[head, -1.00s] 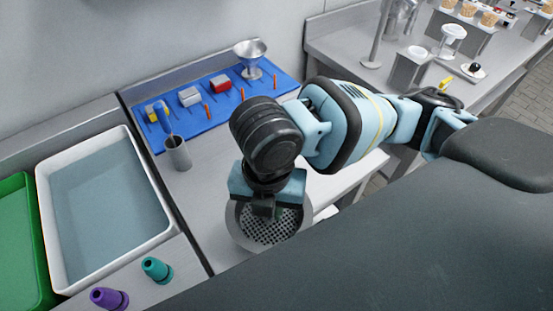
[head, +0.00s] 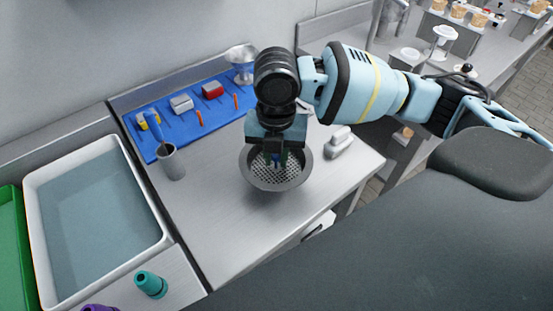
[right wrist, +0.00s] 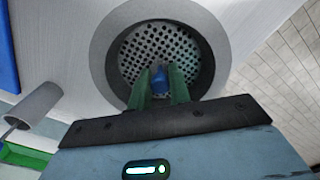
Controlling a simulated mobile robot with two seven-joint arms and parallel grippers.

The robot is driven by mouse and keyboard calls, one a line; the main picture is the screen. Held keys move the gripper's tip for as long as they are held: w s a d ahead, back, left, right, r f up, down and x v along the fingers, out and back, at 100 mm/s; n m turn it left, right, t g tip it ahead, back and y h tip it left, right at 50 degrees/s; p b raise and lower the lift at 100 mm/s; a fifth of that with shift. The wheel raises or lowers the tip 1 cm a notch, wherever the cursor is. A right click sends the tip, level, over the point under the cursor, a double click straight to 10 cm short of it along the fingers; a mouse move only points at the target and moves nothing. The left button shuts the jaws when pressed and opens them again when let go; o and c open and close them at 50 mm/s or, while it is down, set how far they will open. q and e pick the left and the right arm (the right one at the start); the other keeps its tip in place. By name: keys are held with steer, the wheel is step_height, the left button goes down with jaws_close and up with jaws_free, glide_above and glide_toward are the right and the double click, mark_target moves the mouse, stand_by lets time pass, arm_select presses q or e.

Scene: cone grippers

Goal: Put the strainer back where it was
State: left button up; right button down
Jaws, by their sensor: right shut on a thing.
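The strainer (head: 272,182) is a round grey metal dish with a perforated floor and a wide rim. In the head view it is over the middle of the grey worktop. My right gripper (head: 275,162) points down into it from above. In the right wrist view the green fingers (right wrist: 160,88) are shut on the blue knob (right wrist: 159,80) at the middle of the strainer (right wrist: 208,60). I cannot tell whether the strainer touches the worktop or hangs just above it. My left gripper is not in view.
A water-filled white tray (head: 40,205) and teal cone (head: 151,284) are farther left. Worktop in front is clear.

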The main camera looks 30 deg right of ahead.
mark_target(277, 161)
steer(key=shift+w+d, duration=0.15)
steer(key=shift+w, duration=0.1)
steer(key=f, duration=0.2)
steer(key=shift+w+d+f, duration=0.3)
steer(key=shift+f, duration=0.05)
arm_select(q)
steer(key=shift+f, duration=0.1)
arm_select(e)
steer(key=shift+f, duration=0.4)
steer(key=shift+f, duration=0.15)
steer(key=c, duration=1.3)
jaws_free()
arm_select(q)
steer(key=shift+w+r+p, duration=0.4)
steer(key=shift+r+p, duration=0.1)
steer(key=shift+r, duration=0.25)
arm_select(e)
step_height(277, 161, up, 12)
